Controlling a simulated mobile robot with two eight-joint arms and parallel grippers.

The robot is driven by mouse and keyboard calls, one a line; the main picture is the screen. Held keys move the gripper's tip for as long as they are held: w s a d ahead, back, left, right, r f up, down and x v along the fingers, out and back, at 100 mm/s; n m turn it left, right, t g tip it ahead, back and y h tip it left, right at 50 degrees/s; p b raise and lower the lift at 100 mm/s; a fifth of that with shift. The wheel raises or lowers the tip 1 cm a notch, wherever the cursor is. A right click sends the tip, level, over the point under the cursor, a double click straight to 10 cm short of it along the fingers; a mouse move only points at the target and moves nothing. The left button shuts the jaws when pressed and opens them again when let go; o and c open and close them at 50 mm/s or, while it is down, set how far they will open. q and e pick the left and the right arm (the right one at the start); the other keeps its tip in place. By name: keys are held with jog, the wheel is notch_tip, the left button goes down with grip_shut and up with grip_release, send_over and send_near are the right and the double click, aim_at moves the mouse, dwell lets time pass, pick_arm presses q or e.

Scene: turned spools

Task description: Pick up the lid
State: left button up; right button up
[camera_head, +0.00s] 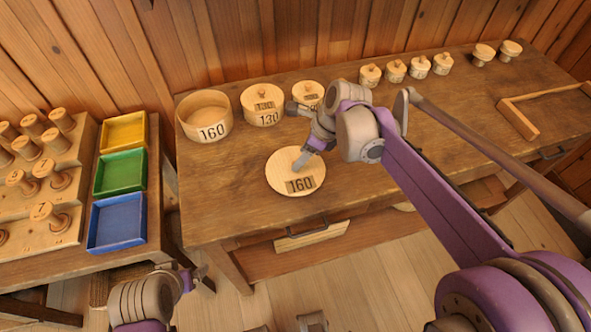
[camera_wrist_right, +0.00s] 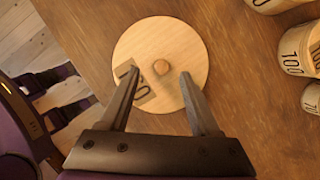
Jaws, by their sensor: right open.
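The lid (camera_head: 281,179), a round pale wooden disc labelled 160, lies flat on the wooden table near its front edge. In the right wrist view the lid (camera_wrist_right: 150,40) shows its small round knob (camera_wrist_right: 161,67) between the fingers. My right gripper (camera_head: 301,163) is over the lid; in the wrist view the open right gripper (camera_wrist_right: 158,74) has one finger on each side of the knob. Whether the fingers touch the lid cannot be told. My left gripper (camera_head: 196,276) is at the lower left, away from the lid; its jaws are unclear.
An open round box (camera_head: 207,132) labelled 160 stands behind the lid, beside lidded boxes (camera_head: 262,118). Several small lidded pots (camera_head: 395,70) line the table's back. A wooden frame (camera_head: 519,121) lies at right. Yellow, green and blue trays (camera_head: 118,221) and spools are on the left table.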

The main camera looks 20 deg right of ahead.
aim_at(279, 173)
jog(key=x, duration=0.4)
jog(key=shift+w+f, duration=0.15)
jog(key=shift+d, duration=0.1)
grip_shut()
